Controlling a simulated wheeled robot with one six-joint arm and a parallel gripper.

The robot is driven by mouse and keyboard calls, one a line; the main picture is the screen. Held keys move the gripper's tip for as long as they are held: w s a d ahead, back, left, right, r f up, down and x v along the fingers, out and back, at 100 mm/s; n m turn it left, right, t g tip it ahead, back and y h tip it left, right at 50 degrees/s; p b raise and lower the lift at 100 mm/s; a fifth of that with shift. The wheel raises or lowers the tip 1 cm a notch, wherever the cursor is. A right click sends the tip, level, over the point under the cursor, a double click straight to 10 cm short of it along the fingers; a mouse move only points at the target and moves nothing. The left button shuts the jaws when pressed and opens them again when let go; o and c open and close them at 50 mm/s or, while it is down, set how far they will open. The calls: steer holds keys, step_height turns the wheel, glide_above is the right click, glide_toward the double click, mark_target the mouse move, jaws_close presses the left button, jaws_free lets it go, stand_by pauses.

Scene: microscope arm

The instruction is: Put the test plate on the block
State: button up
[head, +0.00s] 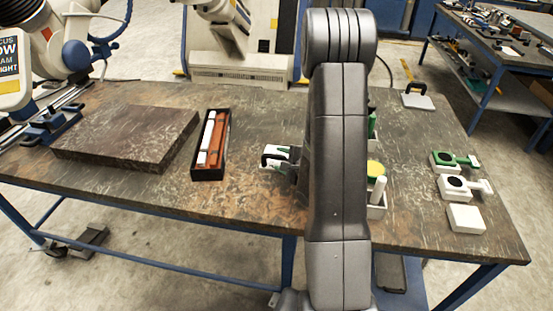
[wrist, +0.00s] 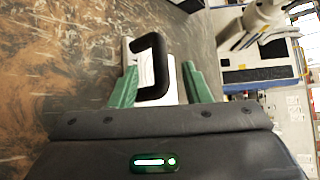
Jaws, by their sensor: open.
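The test plate appears to be the white plate with a black handle (head: 270,163), lying on the table right of the dark case. In the wrist view the white plate (wrist: 173,92) shows ahead, with its black C-shaped handle (wrist: 160,50) between my fingertips. My gripper (wrist: 160,66) is open, with a green finger on each side of the handle; I cannot tell whether either finger touches it. In the head view my gripper (head: 287,155) is at the plate, partly hidden by my arm. The block seems to be the wide dark stone slab (head: 125,135) at the table's left.
An open black case (head: 209,174) with white and reddish bars stands between slab and plate. Another handled plate (head: 417,100) lies at the back right. Green and white parts (head: 456,160) and a white block (head: 466,218) lie at the right. The left front table is clear.

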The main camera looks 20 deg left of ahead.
mark_target(276, 157)
steer(key=shift+x, duration=1.55)
steer(key=shift+c, duration=0.4)
jaws_close()
steer(key=shift+r, duration=0.1)
step_height(276, 157, up, 10)
steer(key=p, duration=0.1)
